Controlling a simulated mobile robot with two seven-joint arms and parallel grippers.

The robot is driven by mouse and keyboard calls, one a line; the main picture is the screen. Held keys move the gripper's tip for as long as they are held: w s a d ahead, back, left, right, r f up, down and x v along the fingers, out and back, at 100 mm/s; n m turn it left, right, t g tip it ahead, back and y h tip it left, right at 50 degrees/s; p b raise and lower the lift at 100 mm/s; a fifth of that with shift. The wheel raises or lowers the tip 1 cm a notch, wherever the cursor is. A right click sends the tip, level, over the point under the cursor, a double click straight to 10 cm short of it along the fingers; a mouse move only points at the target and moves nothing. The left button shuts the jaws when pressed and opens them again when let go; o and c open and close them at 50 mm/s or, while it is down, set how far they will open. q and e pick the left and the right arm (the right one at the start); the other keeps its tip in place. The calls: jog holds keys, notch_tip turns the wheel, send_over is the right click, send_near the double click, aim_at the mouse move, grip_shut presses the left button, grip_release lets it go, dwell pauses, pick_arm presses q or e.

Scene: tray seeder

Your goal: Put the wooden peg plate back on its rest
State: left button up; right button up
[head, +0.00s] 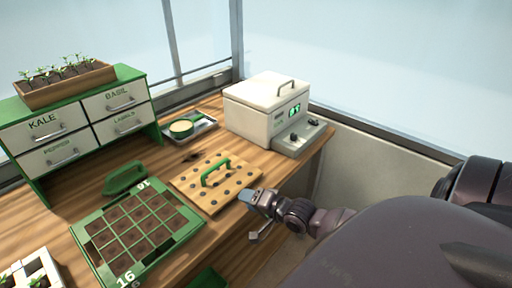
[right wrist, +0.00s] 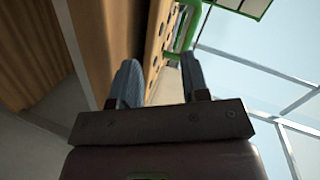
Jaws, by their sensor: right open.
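The wooden peg plate (head: 240,179) lies on the bench top behind the green tray, with a green handle (head: 216,171) and rows of dark pegs or holes. Its rest is not clearly visible. My right gripper (head: 249,215) is open and empty at the plate's near right corner, by the bench's front edge. In the right wrist view, the plate (right wrist: 157,32) and its handle (right wrist: 186,32) show beyond the open right gripper (right wrist: 158,80), the plate's edge between the fingers' lines of sight. I cannot tell whether a finger touches it. My left gripper is out of view.
A green seed tray (head: 86,252) with soil cells lies left of the plate. A white machine (head: 262,112) stands behind right. A green scoop-like item (head: 124,180), a dish tray (head: 203,127) and a drawer cabinet (head: 88,121) line the back. Some wood beside the plate is bare.

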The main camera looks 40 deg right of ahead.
jog(key=s+a+f+n+g+h, duration=0.2)
jog(key=s+a+f+n+g, duration=0.1)
jog(key=s+a+f+n, duration=0.6)
jog(key=shift+s+a+f+n+h, duration=0.25)
jog(key=shift+s+a+n+h, duration=0.2)
jog(key=shift+s+n, duration=1.65)
jog(key=shift+c, duration=0.5)
jog(key=shift+d, duration=0.1)
